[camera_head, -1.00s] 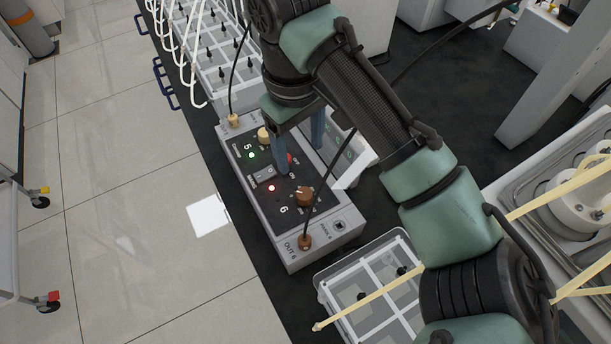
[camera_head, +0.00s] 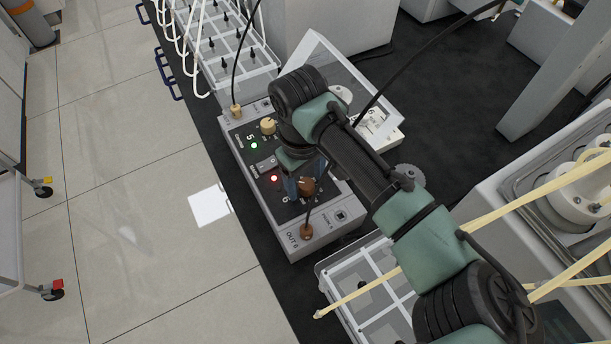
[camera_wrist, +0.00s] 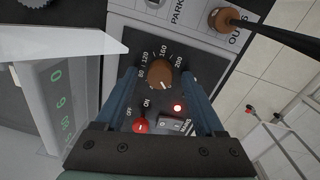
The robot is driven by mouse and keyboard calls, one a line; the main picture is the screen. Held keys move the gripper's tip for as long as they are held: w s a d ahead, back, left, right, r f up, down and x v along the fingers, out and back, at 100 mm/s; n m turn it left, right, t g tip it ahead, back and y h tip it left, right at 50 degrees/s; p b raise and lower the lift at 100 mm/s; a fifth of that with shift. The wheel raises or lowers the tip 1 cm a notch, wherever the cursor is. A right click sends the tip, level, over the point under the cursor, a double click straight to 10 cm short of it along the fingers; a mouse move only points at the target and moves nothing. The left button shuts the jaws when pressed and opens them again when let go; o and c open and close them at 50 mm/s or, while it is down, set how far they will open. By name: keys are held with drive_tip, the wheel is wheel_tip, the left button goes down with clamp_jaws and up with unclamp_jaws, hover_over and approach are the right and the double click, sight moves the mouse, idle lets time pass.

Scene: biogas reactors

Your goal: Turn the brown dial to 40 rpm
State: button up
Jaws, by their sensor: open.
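The brown dial (camera_head: 307,186) sits on the grey control box (camera_head: 288,246) with black panels, at the "6" end. In the wrist view the dial (camera_wrist: 160,78) shows a short white mark on its lower-right part; the printed numbers 80 to 200 curve around its far side. The lower numbers are hidden or unreadable. My gripper (camera_head: 305,184) is over the box, its blue fingers open. In the wrist view the fingers of my gripper (camera_wrist: 162,88) stand left and right of the dial. I cannot tell whether either finger touches it.
A red knob (camera_wrist: 140,125), a rocker switch (camera_wrist: 172,124) and a lit red lamp (camera_wrist: 178,107) are close by. A brown plug with a cable (camera_wrist: 222,19) is at the OUT 6 end. A white display device (camera_head: 385,128) stands right beside the box. A cream dial (camera_head: 268,126) is farther back.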

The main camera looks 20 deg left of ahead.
clamp_jaws()
drive_tip(key=shift+r+p, duration=0.1)
drive_tip(key=shift+p, duration=0.2)
drive_tip(key=m+p, duration=0.4)
drive_tip(key=shift+a+r+m+p, duration=0.1)
drive_tip(key=shift+r+m+p, duration=0.05)
drive_tip(key=shift+m+p, duration=0.15)
drive_tip(key=m+p, duration=0.3)
drive_tip(key=shift+w+f+m+p, duration=0.15)
drive_tip(key=shift+m+p, duration=0.55)
drive_tip(key=shift+m, duration=0.7)
